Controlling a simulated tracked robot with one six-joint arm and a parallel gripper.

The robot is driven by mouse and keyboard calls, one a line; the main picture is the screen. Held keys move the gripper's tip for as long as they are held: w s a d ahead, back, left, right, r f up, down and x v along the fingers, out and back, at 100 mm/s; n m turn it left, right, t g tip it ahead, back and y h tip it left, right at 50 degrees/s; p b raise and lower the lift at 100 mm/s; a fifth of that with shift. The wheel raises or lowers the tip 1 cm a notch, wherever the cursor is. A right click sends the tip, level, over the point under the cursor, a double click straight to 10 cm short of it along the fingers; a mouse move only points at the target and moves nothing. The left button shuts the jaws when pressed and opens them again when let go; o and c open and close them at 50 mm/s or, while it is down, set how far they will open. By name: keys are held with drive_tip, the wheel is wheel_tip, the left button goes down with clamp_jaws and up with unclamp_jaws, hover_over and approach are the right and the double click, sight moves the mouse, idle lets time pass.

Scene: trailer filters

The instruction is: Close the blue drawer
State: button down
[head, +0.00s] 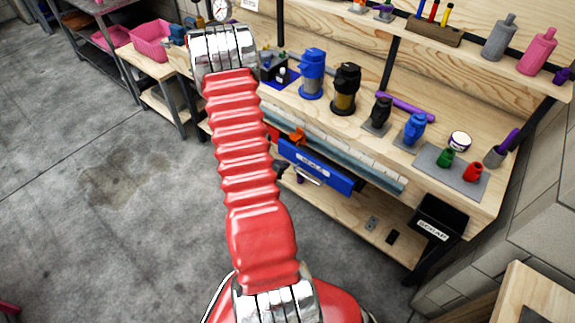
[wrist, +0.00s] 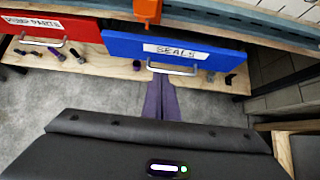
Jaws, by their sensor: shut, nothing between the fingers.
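The blue drawer (wrist: 125,44) has a white "SEALS" label and a silver bar handle (wrist: 172,70) in the wrist view. It also shows under the bench in the head view (head: 335,178). Its front appears to stand out farther than the red drawer beside it. In the head view my red arm hides most of the gripper.
A red drawer (wrist: 60,28) sits left of the blue one. An orange object (wrist: 147,10) is just above the blue drawer. A wooden lower shelf (wrist: 110,64) holds small parts. A black "SCRAP" bin (head: 436,226) hangs at the bench's right. The floor at left is clear.

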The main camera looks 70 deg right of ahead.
drive_tip(key=shift+w+a+r, duration=0.1)
drive_tip(key=shift+a+r, duration=0.15)
drive_tip(key=shift+a, duration=0.05)
drive_tip(key=shift+r, duration=0.1)
drive_tip(key=w+a+r+m, duration=0.3)
drive_tip(key=a+r, duration=0.2)
drive_tip(key=r, duration=0.3)
drive_tip(key=w+a+r+m+t, duration=0.1)
drive_tip(key=w+a+r+m, duration=0.3)
drive_tip(key=r, duration=0.4)
drive_tip(key=w+a+r+m, duration=0.25)
drive_tip(key=a+r, duration=0.25)
drive_tip(key=r, duration=0.4)
drive_tip(key=a+r+m+t+y, duration=0.1)
drive_tip(key=a+r+t+y, duration=0.1)
drive_tip(key=a, duration=1)
drive_tip(key=s+a+r+m+t+y, duration=0.1)
drive_tip(key=a+r+m+t+y, duration=0.1)
drive_tip(key=a+r, duration=0.5)
drive_tip(key=a+r+m+t+y, duration=0.2)
drive_tip(key=a+r+t+y, duration=0.1)
drive_tip(key=a, duration=1.5)
drive_tip(key=shift+s+r+y, duration=0.25)
drive_tip(key=shift+r+y, duration=0.5)
drive_tip(key=shift+y, duration=0.05)
drive_tip(key=shift+a, duration=0.1)
